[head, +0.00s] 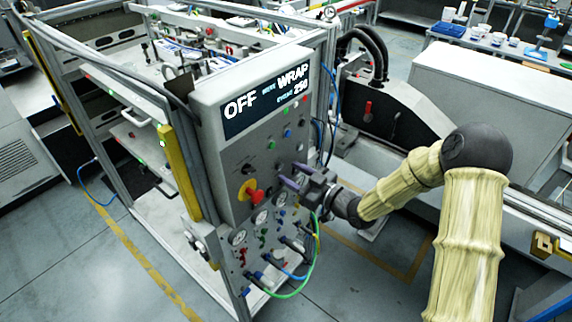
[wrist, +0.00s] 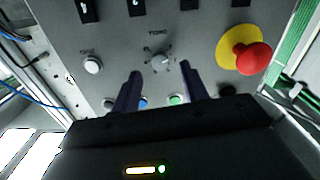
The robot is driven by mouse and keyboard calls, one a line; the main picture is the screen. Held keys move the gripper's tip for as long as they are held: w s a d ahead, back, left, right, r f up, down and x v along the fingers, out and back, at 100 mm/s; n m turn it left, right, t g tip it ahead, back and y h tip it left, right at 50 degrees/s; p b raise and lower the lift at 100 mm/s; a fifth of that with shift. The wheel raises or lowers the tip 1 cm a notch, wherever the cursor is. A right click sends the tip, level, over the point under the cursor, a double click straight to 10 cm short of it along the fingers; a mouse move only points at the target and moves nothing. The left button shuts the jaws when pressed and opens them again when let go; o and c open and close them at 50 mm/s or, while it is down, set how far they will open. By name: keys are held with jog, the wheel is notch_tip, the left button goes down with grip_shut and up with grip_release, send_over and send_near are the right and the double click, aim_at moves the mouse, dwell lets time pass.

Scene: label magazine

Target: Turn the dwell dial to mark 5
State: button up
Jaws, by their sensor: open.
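My gripper (wrist: 160,76) is open, with its two dark fingers pointing at the grey control panel (wrist: 200,30). A small grey dial (wrist: 160,62) with marks around it sits on the panel just beyond and between the fingertips. The fingers are on either side of it in the picture; I cannot tell whether they touch it. Its label is too blurred to read, so I cannot confirm it is the dwell dial, nor read its setting. In the head view my gripper (head: 292,176) is at the lower right of the panel face (head: 232,155), and it hides the dial there.
A red emergency button on a yellow base (wrist: 252,57) sticks out right of the dial. A white knob (wrist: 93,65) is to its left. Gauges (head: 238,237) and looping green hoses (head: 315,262) lie below. The panel's display (head: 265,100) shows OFF and WRAP.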

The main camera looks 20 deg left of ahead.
aim_at(279, 166)
jog(key=shift+p+x, duration=0.35)
jog(key=shift+x, duration=1.1)
jog(key=shift+w, duration=0.1)
grip_shut()
